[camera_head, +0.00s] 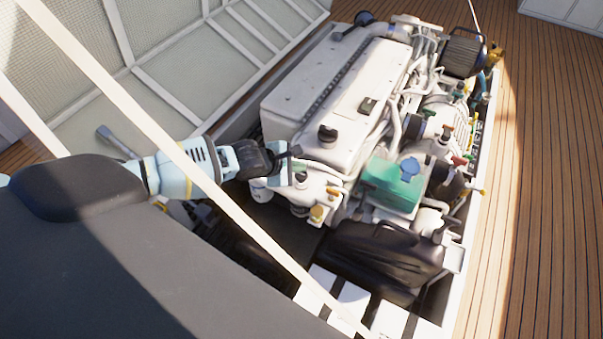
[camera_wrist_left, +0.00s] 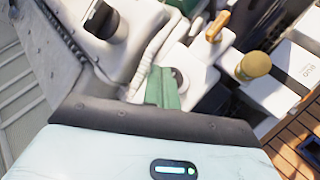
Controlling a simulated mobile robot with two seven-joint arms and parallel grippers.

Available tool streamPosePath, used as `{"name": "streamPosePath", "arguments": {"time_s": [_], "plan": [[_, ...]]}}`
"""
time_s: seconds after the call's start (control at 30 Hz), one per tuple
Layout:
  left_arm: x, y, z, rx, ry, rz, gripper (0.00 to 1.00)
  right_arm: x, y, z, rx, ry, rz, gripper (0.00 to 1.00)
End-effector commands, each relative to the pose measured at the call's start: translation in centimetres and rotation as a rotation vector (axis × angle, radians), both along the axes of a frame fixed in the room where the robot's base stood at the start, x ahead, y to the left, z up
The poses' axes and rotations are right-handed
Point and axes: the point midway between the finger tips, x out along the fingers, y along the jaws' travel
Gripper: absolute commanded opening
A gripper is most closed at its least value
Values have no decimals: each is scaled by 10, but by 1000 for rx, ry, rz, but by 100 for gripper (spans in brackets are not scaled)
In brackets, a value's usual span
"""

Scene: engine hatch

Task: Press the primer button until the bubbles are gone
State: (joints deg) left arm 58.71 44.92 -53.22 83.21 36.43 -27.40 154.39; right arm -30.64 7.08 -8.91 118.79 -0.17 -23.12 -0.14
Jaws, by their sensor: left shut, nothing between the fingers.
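The white engine (camera_head: 335,90) lies in the open hatch. My left gripper (camera_head: 292,166) is at the engine's near end, close to a white housing with gold-coloured fittings. In the left wrist view, the shut fingers (camera_wrist_left: 163,88) show as a narrow greenish piece with nothing held. Right behind them is a small round dark grey part (camera_wrist_left: 180,78) on the white housing, which may be the primer button. I cannot tell whether the fingers touch it. No bubbles can be made out. My right gripper is not in view.
A green translucent tank (camera_head: 395,186) and a black box-shaped part (camera_head: 375,250) sit right of the gripper. A gold cap (camera_wrist_left: 254,66) and a yellow lever (camera_wrist_left: 217,26) stand near the fingers. Wooden deck (camera_head: 545,150) borders the hatch. A pale bar crosses before my arm.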

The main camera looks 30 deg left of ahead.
Motion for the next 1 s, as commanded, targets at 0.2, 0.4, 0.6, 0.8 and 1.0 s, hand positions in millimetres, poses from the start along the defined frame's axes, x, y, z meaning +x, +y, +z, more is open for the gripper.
{"name": "streamPosePath", "arguments": {"time_s": [0.2, 0.4, 0.6, 0.8, 1.0], "plan": [[0, -1, -5, -3, 1, 1, 0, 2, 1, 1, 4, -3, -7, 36], [0, 0, -9, -1, 0, 1, 0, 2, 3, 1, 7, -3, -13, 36], [0, 0, -8, -1, 0, 1, 0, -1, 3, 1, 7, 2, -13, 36], [0, 0, -10, -1, 0, 1, 0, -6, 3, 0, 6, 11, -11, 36], [0, 0, -12, -1, 1, 0, 0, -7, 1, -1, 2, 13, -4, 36]]}}
